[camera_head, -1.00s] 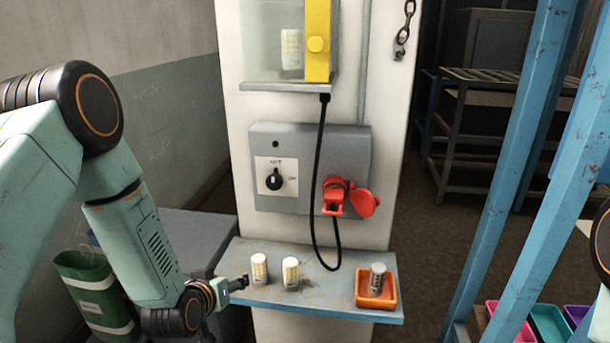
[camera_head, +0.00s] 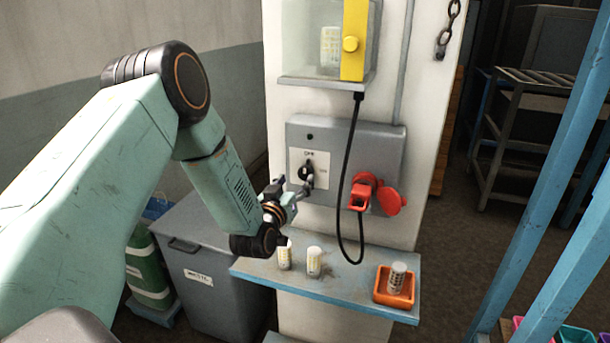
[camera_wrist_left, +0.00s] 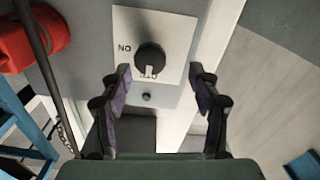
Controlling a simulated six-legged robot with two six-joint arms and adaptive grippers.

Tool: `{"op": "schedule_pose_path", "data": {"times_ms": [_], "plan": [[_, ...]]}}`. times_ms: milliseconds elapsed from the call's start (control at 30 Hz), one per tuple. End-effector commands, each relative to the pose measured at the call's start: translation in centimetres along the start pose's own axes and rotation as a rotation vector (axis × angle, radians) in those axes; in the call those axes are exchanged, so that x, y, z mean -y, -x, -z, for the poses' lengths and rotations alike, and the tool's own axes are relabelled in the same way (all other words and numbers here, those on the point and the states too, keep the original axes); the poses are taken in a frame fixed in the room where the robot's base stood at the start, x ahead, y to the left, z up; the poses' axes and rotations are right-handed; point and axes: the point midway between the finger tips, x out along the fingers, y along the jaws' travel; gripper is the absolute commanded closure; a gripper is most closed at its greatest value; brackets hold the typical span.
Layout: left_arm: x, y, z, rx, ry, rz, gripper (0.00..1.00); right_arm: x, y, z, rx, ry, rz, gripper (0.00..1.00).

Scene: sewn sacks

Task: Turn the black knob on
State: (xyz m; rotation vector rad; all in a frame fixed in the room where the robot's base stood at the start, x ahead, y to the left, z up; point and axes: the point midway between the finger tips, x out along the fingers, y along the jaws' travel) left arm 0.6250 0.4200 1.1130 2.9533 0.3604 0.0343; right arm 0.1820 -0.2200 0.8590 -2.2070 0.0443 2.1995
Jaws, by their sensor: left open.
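The black knob (camera_head: 305,172) sits on a white plate on the grey switch box (camera_head: 375,145), which is fixed to the white pillar. In the left wrist view the round knob (camera_wrist_left: 150,60) shows a white pointer mark directed at the partly hidden lettering below it, not at the letters beside it. My left gripper (camera_head: 297,188) is at the plate, close to the knob, and partly covers it in the head view. In the left wrist view its two fingers (camera_wrist_left: 161,78) are apart, with the knob ahead between them and nothing held. My right gripper is out of view.
A red socket (camera_head: 363,192) with an open flap is right of the knob; a black cable (camera_head: 339,210) hangs beside it. Below, a shelf (camera_head: 345,278) holds two pale cylinders (camera_head: 314,262) and an orange tray (camera_head: 394,300). A yellow-edged clear case (camera_head: 355,40) is above.

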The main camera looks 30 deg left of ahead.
Motion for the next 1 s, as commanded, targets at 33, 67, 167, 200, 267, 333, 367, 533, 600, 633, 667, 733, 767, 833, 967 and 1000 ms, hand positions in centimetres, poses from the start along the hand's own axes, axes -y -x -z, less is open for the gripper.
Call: {"op": "schedule_pose_path", "data": {"times_ms": [33,67,167,200,267,333,367,533,600,633,667,733,767,833,967,1000], "plan": [[-0.2,-0.8,0.1,-0.001,-0.004,-0.003,0.38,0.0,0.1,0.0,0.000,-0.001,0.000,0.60],[-0.2,-1.2,0.0,-0.001,-0.004,-0.003,0.38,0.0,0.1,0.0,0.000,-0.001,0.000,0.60],[-0.3,-2.5,0.0,0.000,-0.003,-0.006,0.38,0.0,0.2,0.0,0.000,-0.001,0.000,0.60],[-0.4,-3.0,0.0,0.000,-0.003,-0.005,0.38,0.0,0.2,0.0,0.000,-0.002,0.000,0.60],[-0.4,-3.5,-0.1,0.001,-0.003,-0.005,0.38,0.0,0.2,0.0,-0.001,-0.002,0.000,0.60],[-0.5,-4.0,-0.1,0.001,-0.001,-0.005,0.38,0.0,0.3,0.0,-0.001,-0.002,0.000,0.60],[-0.6,-4.2,-0.1,0.001,-0.001,-0.006,0.38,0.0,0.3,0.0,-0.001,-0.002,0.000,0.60],[-0.8,-4.7,-0.1,0.002,-0.001,-0.007,0.38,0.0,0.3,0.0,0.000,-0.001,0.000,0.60],[-0.8,-4.7,-0.2,0.002,0.000,-0.007,0.38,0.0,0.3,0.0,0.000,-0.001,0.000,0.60],[-0.9,-4.7,-0.2,0.002,0.000,-0.007,0.38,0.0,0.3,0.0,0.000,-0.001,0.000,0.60],[-0.9,-4.7,-0.2,0.003,0.000,-0.007,0.38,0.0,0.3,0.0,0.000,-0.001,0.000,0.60],[-0.9,-4.7,-0.2,0.003,-0.001,-0.007,0.38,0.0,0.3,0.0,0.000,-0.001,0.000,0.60],[-0.9,-4.7,-0.2,0.003,-0.001,-0.007,0.39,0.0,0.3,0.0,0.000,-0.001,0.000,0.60],[-0.9,-4.7,-0.1,0.003,-0.001,-0.007,0.45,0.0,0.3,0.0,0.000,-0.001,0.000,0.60],[-0.8,-4.7,-0.1,0.003,0.000,-0.007,0.56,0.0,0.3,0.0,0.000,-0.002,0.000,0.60],[-0.8,-4.7,-0.1,0.003,0.000,-0.007,0.59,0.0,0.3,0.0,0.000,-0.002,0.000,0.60]]}}
